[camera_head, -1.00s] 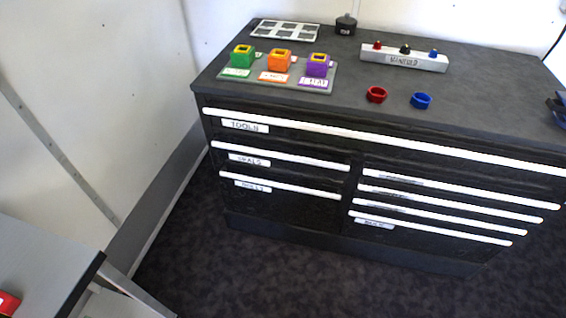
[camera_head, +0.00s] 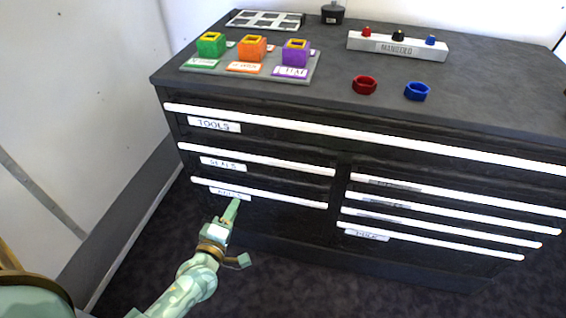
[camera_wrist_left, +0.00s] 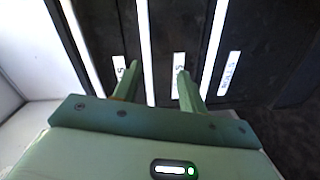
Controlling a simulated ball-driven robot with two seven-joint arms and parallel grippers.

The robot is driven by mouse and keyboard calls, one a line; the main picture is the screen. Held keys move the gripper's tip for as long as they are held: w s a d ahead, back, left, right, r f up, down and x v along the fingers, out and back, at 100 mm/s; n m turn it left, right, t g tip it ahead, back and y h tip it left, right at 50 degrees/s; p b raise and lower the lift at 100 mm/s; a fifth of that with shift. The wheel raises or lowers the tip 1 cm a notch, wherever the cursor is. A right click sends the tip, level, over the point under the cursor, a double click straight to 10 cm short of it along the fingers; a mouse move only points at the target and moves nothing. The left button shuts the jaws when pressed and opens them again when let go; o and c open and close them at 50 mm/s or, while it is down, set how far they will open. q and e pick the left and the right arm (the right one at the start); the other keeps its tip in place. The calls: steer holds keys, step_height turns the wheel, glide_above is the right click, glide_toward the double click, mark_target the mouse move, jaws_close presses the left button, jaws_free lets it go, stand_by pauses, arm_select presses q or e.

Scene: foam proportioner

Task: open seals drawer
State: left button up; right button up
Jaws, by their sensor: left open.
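The seals drawer is the middle one in the left column of the black cabinet, with a white "SEALS" label (camera_head: 223,164) under its long white handle (camera_head: 270,162). It looks shut, its front level with the others. My left gripper (camera_head: 236,205) is in front of the left column, its tips overlapping the lower drawer's label in the head view. In the left wrist view my left gripper (camera_wrist_left: 158,78) is open and empty. The seals handle (camera_wrist_left: 145,50) runs between its two fingers there; I cannot tell the remaining distance. My right gripper is not in view.
The tools drawer handle (camera_head: 350,136) runs across above, and the lower drawer handle (camera_head: 270,193) lies below. Several more drawers fill the right column. On the top stand coloured blocks on a grey board (camera_head: 310,72), rings and a manifold (camera_head: 420,47). The floor in front is clear.

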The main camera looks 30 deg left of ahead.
arm_select(q)
step_height(320, 180, up, 2)
steer(key=n, duration=0.3)
steer(key=b, duration=0.5)
glide_toward(251, 160)
steer(key=shift+t+y, duration=0.4)
steer(key=x, duration=0.4)
steer(key=f+x, duration=0.1)
steer(key=x, duration=0.2)
steer(key=shift+w+d, duration=0.1)
steer(key=shift+d, duration=0.15)
steer(key=shift+w+a+r, duration=0.15)
steer(key=shift+w, duration=0.4)
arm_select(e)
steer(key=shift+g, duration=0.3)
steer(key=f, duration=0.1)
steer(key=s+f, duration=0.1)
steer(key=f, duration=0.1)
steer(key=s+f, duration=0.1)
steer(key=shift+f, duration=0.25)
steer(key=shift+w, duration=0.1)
arm_select(q)
jaws_close()
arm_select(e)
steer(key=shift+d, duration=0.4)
